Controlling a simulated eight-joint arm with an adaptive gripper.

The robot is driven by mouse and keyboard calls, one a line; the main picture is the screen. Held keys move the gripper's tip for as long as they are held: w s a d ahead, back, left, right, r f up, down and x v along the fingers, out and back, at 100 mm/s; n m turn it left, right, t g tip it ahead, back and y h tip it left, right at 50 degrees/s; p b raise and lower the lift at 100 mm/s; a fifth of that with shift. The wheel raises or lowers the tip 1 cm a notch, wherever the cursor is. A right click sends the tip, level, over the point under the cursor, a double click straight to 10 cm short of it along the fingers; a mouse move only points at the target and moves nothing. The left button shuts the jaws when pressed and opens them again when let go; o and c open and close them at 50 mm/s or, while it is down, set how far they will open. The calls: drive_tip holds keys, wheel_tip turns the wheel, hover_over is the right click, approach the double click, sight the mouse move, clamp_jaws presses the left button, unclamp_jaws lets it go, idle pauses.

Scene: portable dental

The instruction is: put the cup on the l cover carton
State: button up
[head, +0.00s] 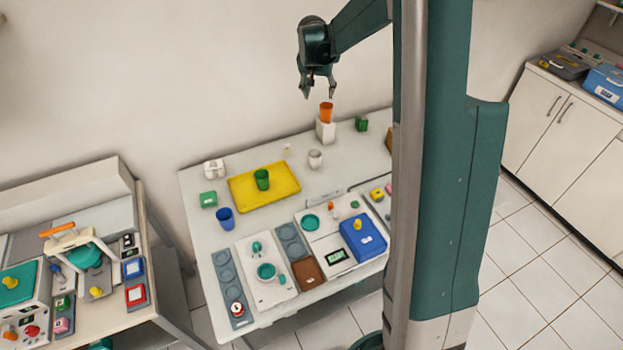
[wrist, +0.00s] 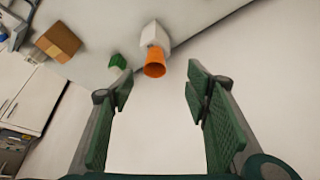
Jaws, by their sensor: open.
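An orange cup (head: 326,112) stands on top of a white carton (head: 325,131) at the back of the table. In the wrist view the orange cup (wrist: 155,68) is ahead between my fingers, with the white carton (wrist: 154,36) beyond it. My gripper (head: 319,95) is open and empty, just above the cup and apart from it. Other cups are a green cup (head: 262,179) on the yellow tray, a blue cup (head: 225,218) and a grey-white cup (head: 315,158) on the table. I cannot read any label on the white carton.
A yellow tray (head: 289,192) lies left of the white carton. A green box (head: 361,124) and a brown carton (wrist: 58,41) stand right of it in the head view. Devices fill the table's front. A blue box (head: 362,243) sits front right. The air around my gripper is clear.

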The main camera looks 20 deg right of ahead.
drive_tip(key=s+a+r+n+t, duration=0.1)
drive_tip(key=s+a+r, duration=0.35)
drive_tip(key=s, duration=0.35)
drive_tip(key=s+a+r+n+y, duration=0.1)
drive_tip(key=s+a+r+n, duration=0.1)
drive_tip(key=s+a+r, duration=0.35)
drive_tip(key=s+a+r+n+t, duration=0.1)
drive_tip(key=s+a+r, duration=0.3)
drive_tip(key=s, duration=0.5)
drive_tip(key=s+a+f+n, duration=0.1)
drive_tip(key=s+a, duration=0.2)
drive_tip(key=s, duration=0.5)
drive_tip(key=s+a+f+n+y, duration=0.1)
drive_tip(key=s+a, duration=0.3)
drive_tip(key=s, duration=0.4)
drive_tip(key=s+a+f+n+t+y, duration=0.1)
drive_tip(key=s+a+f, duration=0.2)
drive_tip(key=s, duration=0.5)
drive_tip(key=shift+s+a+f+n, duration=0.25)
drive_tip(key=shift+a+n, duration=0.15)
drive_tip(key=shift+a, duration=0.3)
